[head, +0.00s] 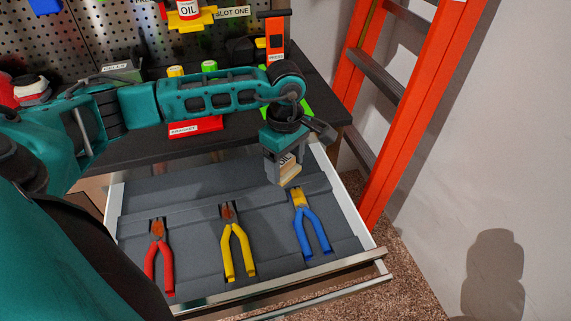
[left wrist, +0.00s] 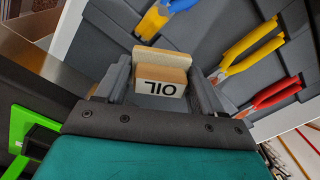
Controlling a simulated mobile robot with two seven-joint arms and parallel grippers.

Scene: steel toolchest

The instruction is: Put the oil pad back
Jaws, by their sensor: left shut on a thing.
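The oil pad (head: 290,172) is a small pale tan block with a dark OIL label. My left gripper (head: 283,163) is shut on it, holding it above the far right part of the open drawer (head: 190,205). The left wrist view shows the pad (left wrist: 162,80) between both fingers of the left gripper (left wrist: 160,72), its OIL label upside down in that picture. Its far end sticks out past the fingers. Whether it touches the drawer liner is unclear. My right gripper is not in view.
The drawer's grey liner holds red pliers (head: 158,252), yellow pliers (head: 237,250) and blue pliers (head: 310,230). The dark bench (head: 150,150) lies behind, bearing a red labelled item (head: 195,127). An oil can (head: 188,10) sits in a yellow holder. An orange ladder (head: 415,110) stands right.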

